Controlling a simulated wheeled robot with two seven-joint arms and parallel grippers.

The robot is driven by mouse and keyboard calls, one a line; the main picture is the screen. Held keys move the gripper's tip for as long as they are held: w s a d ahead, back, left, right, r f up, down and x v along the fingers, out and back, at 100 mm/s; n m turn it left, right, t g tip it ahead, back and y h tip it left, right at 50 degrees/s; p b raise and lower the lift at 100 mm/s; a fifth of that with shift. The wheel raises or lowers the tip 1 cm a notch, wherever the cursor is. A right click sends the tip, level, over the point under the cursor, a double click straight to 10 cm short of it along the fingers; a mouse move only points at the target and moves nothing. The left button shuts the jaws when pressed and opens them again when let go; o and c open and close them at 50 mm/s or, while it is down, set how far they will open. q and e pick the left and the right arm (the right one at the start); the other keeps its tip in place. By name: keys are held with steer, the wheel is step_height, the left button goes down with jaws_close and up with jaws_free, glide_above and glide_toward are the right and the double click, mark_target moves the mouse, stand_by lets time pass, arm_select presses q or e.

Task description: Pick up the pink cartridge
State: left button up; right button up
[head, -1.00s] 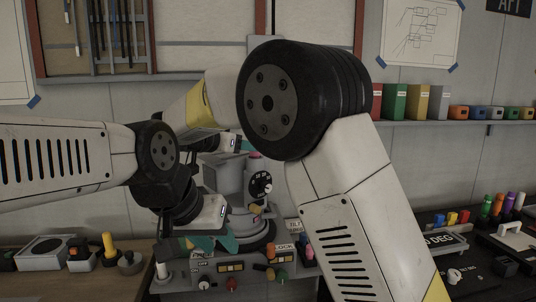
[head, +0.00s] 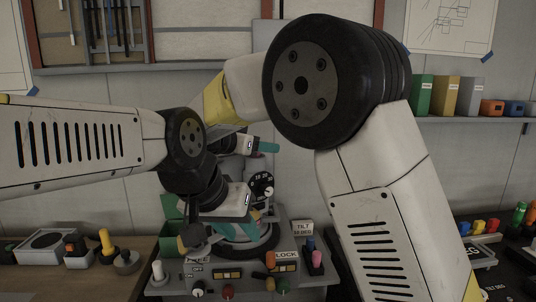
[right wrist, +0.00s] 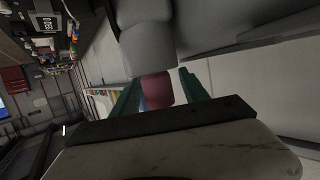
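A dull pink cylinder (right wrist: 157,92), which looks like the pink cartridge, stands between the two teal fingers of my right gripper (right wrist: 160,80) in the right wrist view. The fingers lie on both sides, with a narrow gap seeming to show at the right one. In the head view my right gripper (head: 264,147) is above the machine, and a bit of pink (head: 257,155) shows just under its teal finger. My left gripper (head: 242,227) is low in front of the machine, teal fingers pointing down; their opening is hidden.
The grey machine (head: 262,240) carries a black dial (head: 262,185) and a front panel of coloured knobs. A small pink piece (head: 317,258) sits in a dark holder at its right. Green boxes (head: 172,207) stand left. My right arm blocks much of the right side.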

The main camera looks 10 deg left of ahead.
jaws_close()
steer(key=shift+r, duration=0.1)
step_height(320, 180, up, 28)
stand_by(0.5)
